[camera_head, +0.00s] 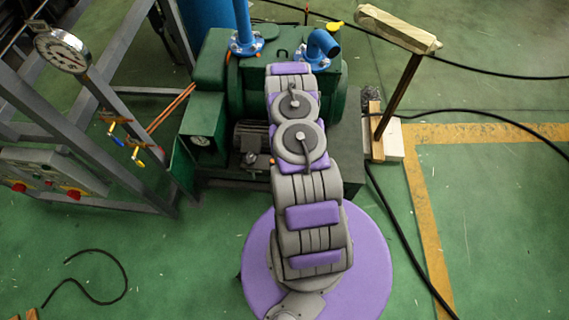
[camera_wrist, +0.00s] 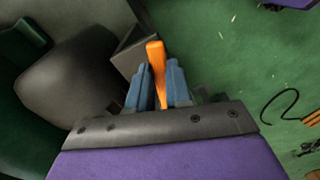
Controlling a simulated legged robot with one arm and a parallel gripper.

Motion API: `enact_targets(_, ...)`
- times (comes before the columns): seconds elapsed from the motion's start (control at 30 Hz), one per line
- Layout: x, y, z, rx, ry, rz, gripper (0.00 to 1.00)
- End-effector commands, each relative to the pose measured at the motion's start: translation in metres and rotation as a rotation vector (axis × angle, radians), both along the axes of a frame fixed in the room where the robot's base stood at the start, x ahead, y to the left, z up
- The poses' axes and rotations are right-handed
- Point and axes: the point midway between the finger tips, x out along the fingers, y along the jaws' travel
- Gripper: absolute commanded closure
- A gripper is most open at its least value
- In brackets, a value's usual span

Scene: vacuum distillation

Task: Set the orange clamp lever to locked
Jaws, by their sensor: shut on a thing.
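The orange clamp lever (camera_wrist: 155,53) stands between the two blue fingers of my gripper (camera_wrist: 160,72) in the wrist view. My gripper is shut on it. The lever's rounded end sticks out past the fingertips, beside a grey metal edge. In the head view my own arm reaches over the green pump machine (camera_head: 210,70) and hides my gripper and the lever.
A grey metal frame with a round gauge (camera_head: 62,50) and a control panel (camera_head: 45,175) stands at the left. Blue pipes (camera_head: 245,40) rise from the machine. A wooden post (camera_head: 398,95) stands at the right. Black cables cross the green floor, which is open at lower right.

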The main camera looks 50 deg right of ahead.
Motion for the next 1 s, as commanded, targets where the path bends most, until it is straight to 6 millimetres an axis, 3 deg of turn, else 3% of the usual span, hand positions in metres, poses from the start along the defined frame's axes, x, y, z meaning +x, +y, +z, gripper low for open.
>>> enact_targets(1.0, 0.0002, -0.0104, 0.0005, -0.007, -0.009, 0.101, 1.0)
